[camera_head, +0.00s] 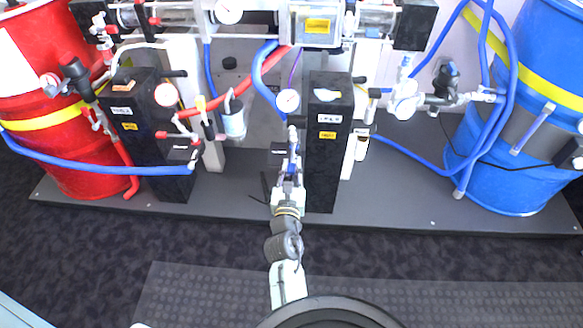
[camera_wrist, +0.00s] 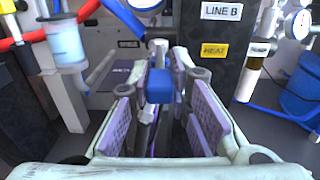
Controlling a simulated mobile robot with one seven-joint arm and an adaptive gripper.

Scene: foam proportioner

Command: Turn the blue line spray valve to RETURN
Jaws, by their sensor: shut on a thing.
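The blue valve handle (camera_wrist: 160,86) sits in the middle of the wrist view, between my fingers, below a pipe that comes down from a gauge. My gripper (camera_wrist: 161,70) has its purple-padded fingers on both sides of the handle and is shut on it. In the head view my gripper (camera_head: 289,168) reaches up to the front left of the black Line B block (camera_head: 328,170). The handle is mostly hidden there by the gripper. Small dark labels near the valve are too small to read, so I cannot tell which position it points to.
A pressure gauge (camera_head: 288,100) and a thick blue hose (camera_head: 262,75) are just above my gripper. A clear cup filter (camera_head: 234,122) hangs to the left. A red drum (camera_head: 75,165) stands at left and a blue drum (camera_head: 500,185) at right. The floor in front is clear.

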